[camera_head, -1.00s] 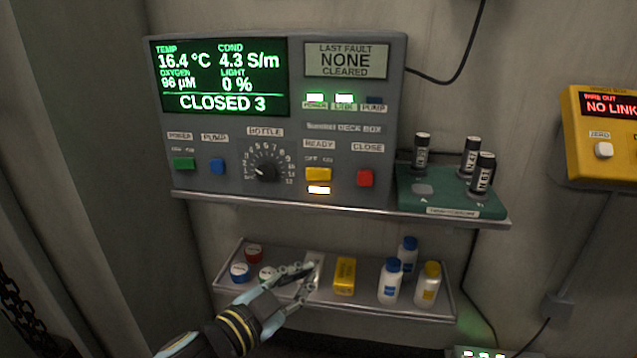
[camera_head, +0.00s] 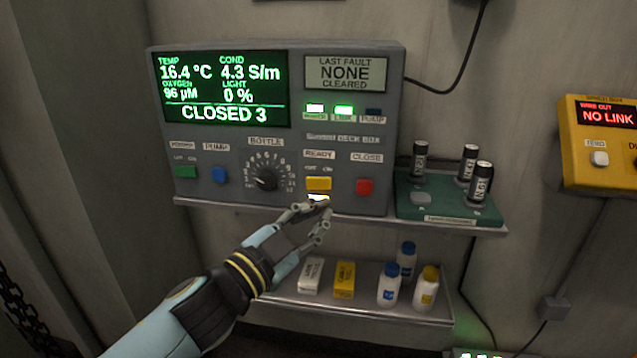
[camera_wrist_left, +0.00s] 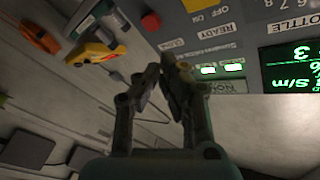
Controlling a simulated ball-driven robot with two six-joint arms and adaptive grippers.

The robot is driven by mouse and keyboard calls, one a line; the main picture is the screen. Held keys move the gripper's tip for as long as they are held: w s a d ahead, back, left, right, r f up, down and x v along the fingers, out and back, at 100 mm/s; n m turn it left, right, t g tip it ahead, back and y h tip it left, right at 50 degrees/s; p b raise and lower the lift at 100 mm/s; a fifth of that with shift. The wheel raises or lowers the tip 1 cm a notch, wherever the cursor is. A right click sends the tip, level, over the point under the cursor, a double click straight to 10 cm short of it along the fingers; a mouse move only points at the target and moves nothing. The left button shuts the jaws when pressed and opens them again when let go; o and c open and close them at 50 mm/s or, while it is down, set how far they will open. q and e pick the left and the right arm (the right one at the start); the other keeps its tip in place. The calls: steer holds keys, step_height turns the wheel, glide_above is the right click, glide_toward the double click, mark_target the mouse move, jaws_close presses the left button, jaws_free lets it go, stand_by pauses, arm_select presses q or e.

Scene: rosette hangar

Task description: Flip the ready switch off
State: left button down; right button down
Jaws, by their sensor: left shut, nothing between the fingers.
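The ready switch (camera_head: 318,184) is a yellow rocker on the grey deck box (camera_head: 225,125), under a READY label with OFF and ON marks. A lit lamp just below it is partly covered by my gripper. My left gripper (camera_head: 325,203) is shut and empty, its fingertips just below the switch; I cannot tell whether they touch the box. In the left wrist view the shut fingers (camera_wrist_left: 168,62) point toward the box face, and the READY label shows above them. My right gripper is not in view.
The red close button (camera_head: 364,187) is right of the switch, and the bottle dial (camera_head: 265,177) is left. A green tray (camera_head: 450,212) with several dark vials shares the shelf. A lower shelf (camera_head: 375,309) holds boxes and bottles. A yellow box (camera_head: 600,145) is at right.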

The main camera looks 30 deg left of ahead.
arm_select(q)
glide_toward(331, 175)
steer(key=w+d, duration=0.3)
steer(key=shift+w+a+r+b, duration=0.2)
steer(key=shift+w+a+b, duration=0.25)
steer(key=shift+w, duration=0.25)
steer(key=shift+w, duration=0.15)
stand_by(0.8)
steer(key=shift+w+a, duration=0.1)
steer(key=shift+w, duration=0.1)
steer(key=shift+w+a+r, duration=0.1)
steer(key=shift+w+a, duration=0.1)
steer(key=shift+w, duration=0.2)
stand_by(1.1)
steer(key=shift+s, duration=0.1)
steer(key=shift+s+d+p, duration=0.2)
steer(key=shift+s+p, duration=0.1)
steer(key=shift+s, duration=0.05)
steer(key=shift+s+d, duration=0.15)
steer(key=shift+s, duration=0.1)
